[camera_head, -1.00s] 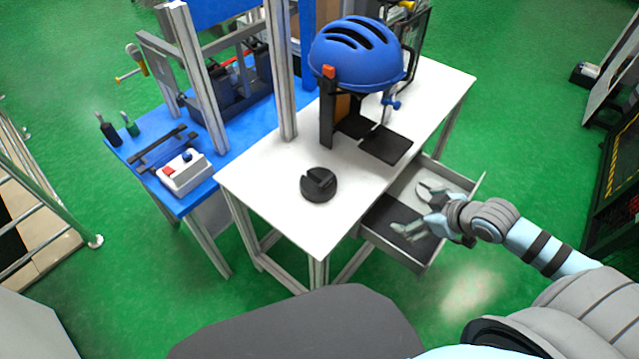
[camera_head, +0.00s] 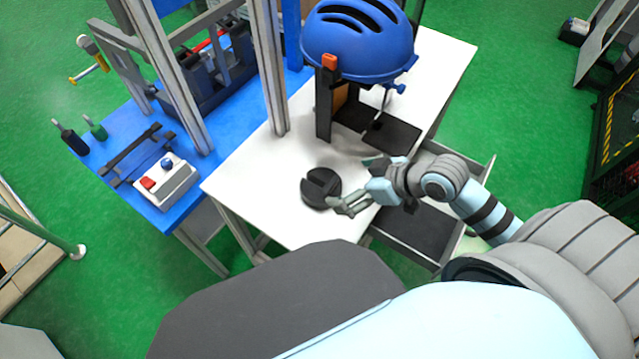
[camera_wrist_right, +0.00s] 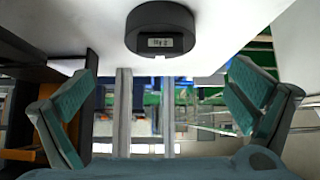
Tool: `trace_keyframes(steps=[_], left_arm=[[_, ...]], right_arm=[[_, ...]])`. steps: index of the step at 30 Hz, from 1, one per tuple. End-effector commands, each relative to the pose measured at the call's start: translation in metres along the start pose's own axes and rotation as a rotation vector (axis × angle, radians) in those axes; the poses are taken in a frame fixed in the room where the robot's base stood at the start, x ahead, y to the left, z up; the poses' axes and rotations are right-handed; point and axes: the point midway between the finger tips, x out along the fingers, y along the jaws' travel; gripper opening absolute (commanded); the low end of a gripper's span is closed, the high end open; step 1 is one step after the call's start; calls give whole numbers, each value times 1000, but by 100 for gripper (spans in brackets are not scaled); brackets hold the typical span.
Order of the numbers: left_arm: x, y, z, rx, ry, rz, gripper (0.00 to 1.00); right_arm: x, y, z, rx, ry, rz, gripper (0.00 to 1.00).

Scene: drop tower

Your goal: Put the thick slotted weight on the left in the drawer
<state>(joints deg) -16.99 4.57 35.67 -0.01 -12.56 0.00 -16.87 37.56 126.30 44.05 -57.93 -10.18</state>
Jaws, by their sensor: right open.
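The thick slotted weight (camera_head: 319,187) is a black disc with a slot, lying flat on the white table (camera_head: 262,215). In the right wrist view the weight (camera_wrist_right: 161,32) shows its dark side with a small label, ahead of the fingers. My right gripper (camera_head: 356,185) is open and empty just to the right of the weight, near the table edge; in its wrist view the two teal-padded fingers (camera_wrist_right: 164,72) are wide apart. The grey drawer (camera_head: 432,263) stands open below the table's right side, partly hidden by my right arm. My left gripper is not in view.
A blue helmet (camera_head: 358,42) sits on a stand above dark plates (camera_head: 392,134) behind my gripper. An aluminium post (camera_head: 270,70) rises behind the weight. A control box (camera_head: 167,182) stands on the blue table at left. White tabletop in front of the weight is clear.

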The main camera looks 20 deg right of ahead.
Motion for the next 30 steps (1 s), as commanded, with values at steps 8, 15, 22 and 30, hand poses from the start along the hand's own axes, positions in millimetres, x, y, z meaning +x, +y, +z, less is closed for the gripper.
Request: trace_keyframes(steps=[8,15,22,30], left_arm=[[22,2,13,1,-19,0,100],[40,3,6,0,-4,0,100],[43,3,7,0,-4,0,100],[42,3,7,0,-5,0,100]], right_arm=[[56,0,2,2,1,-2,100],[95,0,8,3,1,-3,100],[110,0,6,-1,-2,0,100],[109,0,6,-1,-2,0,71]])
